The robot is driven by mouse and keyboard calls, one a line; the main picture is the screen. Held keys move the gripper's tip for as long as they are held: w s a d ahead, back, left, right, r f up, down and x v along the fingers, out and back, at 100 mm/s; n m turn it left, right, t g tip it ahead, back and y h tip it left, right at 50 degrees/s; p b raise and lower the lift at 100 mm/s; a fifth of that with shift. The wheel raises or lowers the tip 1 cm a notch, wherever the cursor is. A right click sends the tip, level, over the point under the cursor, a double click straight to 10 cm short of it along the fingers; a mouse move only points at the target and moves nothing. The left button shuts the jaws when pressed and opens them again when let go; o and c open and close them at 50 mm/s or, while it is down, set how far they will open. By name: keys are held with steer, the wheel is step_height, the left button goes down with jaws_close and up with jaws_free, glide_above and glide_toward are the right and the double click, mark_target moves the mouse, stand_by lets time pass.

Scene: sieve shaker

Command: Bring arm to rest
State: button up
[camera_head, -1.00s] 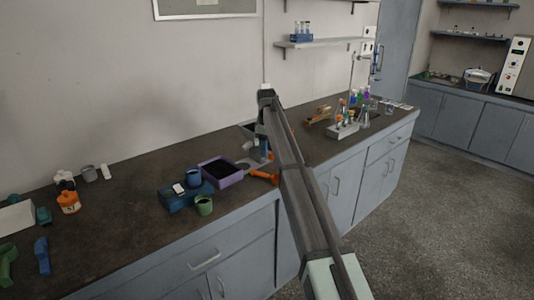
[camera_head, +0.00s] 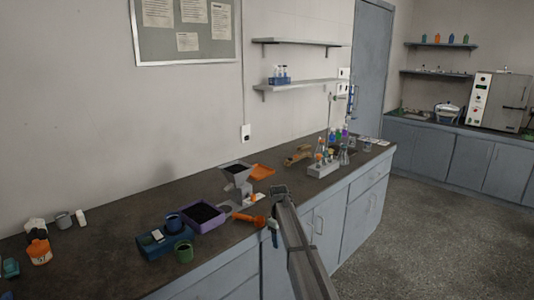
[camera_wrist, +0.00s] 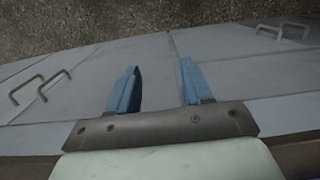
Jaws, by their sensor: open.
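My gripper (camera_wrist: 155,90) is open and empty in the wrist view, its two blue fingers apart in front of the grey cabinet doors. In the head view my gripper (camera_head: 274,238) points down at the front edge of the bench (camera_head: 120,225), just right of an orange-handled tool. My arm reaches up to it from the bottom right of that view. Nothing is between the fingers.
The sieve shaker (camera_head: 238,180) stands behind. Glass flasks (camera_head: 322,158) stand to the right. Floor space lies at right.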

steer(key=s+d+f+m+g, duration=0.2)
steer(key=s+d+f, duration=0.2)
steer(key=s+f, duration=1.1)
steer(key=s+d+f+m+g, duration=0.1)
steer(key=s+d+f+m, duration=0.25)
steer(key=s+f, duration=1.15)
steer(key=s+d+f+m+g, duration=0.1)
steer(key=s+f, duration=0.2)
steer(key=s, duration=0.9)
steer(key=s+d+f+m+g, duration=0.1)
steer(key=s+f, duration=0.1)
steer(key=s, duration=1)
steer(key=s+d+f+m+g, duration=0.1)
steer(key=s+d+f+m, duration=0.1)
steer(key=s, duration=0.9)
steer(key=shift+s+f+y, duration=0.3)
steer(key=shift+s+f, duration=0.1)
steer(key=shift+f, duration=0.4)
steer(key=shift+d, duration=0.1)
